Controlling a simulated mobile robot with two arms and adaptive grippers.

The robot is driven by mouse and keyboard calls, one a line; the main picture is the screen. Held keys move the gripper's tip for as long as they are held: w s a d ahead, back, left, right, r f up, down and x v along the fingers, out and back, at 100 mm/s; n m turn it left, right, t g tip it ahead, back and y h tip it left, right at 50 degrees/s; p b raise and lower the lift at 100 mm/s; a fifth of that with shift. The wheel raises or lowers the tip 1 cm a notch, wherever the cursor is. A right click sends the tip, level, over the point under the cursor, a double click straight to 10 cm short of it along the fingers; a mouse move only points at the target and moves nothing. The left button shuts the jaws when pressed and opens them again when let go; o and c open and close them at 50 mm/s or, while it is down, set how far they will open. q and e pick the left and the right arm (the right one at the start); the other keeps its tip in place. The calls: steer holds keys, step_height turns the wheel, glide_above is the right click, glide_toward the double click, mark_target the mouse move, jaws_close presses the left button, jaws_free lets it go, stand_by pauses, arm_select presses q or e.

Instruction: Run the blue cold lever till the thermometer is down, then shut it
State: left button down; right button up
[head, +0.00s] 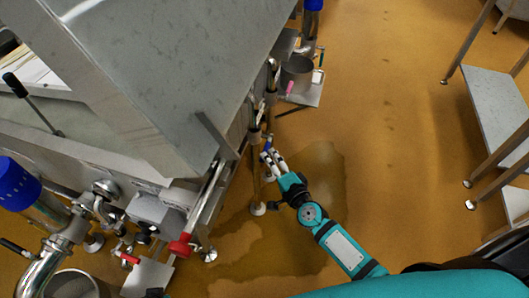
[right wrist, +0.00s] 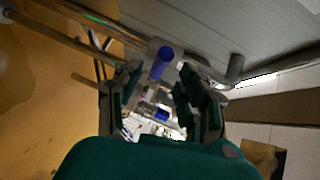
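The blue lever (head: 268,146) is on the pipework at the right-hand side of the large steel vat. It also shows in the right wrist view as a blue grip (right wrist: 161,62), lying ahead of and between the fingers. My right gripper (head: 271,158) is at the lever, with its fingers apart; in the right wrist view the gripper (right wrist: 158,88) is open with a clear gap between the fingers. I cannot tell whether a finger touches the lever. I cannot make out a thermometer or its reading. My left gripper is not seen.
The steel vat (head: 190,60) fills the left side. A red handle (head: 180,247) and a large blue cap (head: 15,183) are on nearer pipework. A pink handle (head: 290,88) and a steel pot (head: 297,72) are farther back. The ochre floor (head: 390,150) is clear, with a wet patch.

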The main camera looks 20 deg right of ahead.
mark_target(264, 150)
steer(key=x, duration=0.5)
steer(key=shift+b, duration=0.3)
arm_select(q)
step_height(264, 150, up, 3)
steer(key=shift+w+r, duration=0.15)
arm_select(e)
jaws_close()
steer(key=shift+s+f, duration=0.1)
